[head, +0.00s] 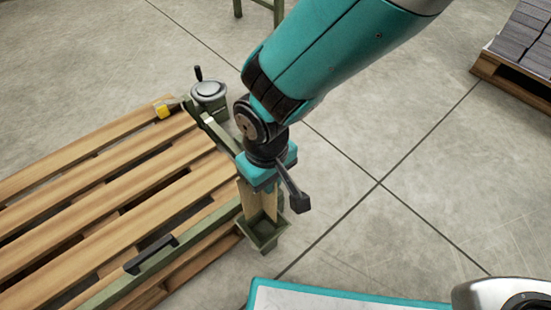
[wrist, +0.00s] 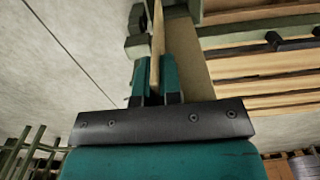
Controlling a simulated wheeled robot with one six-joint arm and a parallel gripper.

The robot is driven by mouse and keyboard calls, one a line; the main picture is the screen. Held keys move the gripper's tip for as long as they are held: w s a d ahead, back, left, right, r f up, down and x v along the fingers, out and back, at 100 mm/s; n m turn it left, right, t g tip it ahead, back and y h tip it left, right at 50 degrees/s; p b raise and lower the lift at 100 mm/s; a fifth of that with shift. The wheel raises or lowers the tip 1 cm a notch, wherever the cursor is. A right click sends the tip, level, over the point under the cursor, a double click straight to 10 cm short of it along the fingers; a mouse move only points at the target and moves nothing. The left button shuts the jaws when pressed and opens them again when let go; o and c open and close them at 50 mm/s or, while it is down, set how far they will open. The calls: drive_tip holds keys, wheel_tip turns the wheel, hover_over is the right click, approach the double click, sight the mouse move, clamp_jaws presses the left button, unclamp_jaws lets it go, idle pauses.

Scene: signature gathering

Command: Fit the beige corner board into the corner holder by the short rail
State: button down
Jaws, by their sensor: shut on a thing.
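The beige corner board (head: 262,203) stands roughly upright beneath my gripper (head: 266,178), which is shut on its upper part. The board's lower end is at the mouth of the green corner holder (head: 264,236), a square flared socket at the pallet's near right corner. I cannot tell how deep the board sits in it. In the wrist view, my teal fingers (wrist: 156,78) pinch one thin flange of the board (wrist: 191,62), whose other face spreads to the right. A green rail (head: 221,132) runs along the pallet's right end, partly hidden by my arm.
The slatted wooden pallet (head: 95,190) fills the left. Another green rail (head: 190,236) with a black handle (head: 151,254) crosses its near side. A round crank unit (head: 208,92) and a yellow piece (head: 162,110) are at the far corner. The floor (head: 430,190) to the right is open.

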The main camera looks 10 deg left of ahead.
sight(269, 198)
wheel_tip(269, 198, down, 7)
drive_tip(key=b, duration=0.3)
drive_tip(key=shift+f+b, duration=0.2)
drive_tip(key=shift+b, duration=0.15)
drive_tip(key=shift+r, duration=0.15)
drive_tip(key=c, duration=1.3)
unclamp_jaws()
wheel_tip(269, 198, up, 12)
drive_tip(key=p, duration=0.8)
drive_tip(key=shift+r+p, duration=0.1)
drive_tip(key=shift+p, duration=0.2)
drive_tip(key=w+d+r+m+y, duration=0.1)
drive_tip(key=w+d+r, duration=0.1)
drive_tip(key=d+r, duration=0.5)
drive_tip(key=s+d+r+m+y, duration=0.1)
drive_tip(key=s+d+r, duration=0.3)
drive_tip(key=d+r, duration=0.3)
drive_tip(key=s+d+r+m+y, duration=0.1)
drive_tip(key=s+d+r+y, duration=0.1)
drive_tip(key=s+d+r, duration=0.2)
drive_tip(key=d+r, duration=0.2)
drive_tip(key=d, duration=0.1)
drive_tip(key=shift+s+d+r, duration=0.2)
drive_tip(key=shift+s+r, duration=0.05)
drive_tip(key=shift+r, duration=0.1)
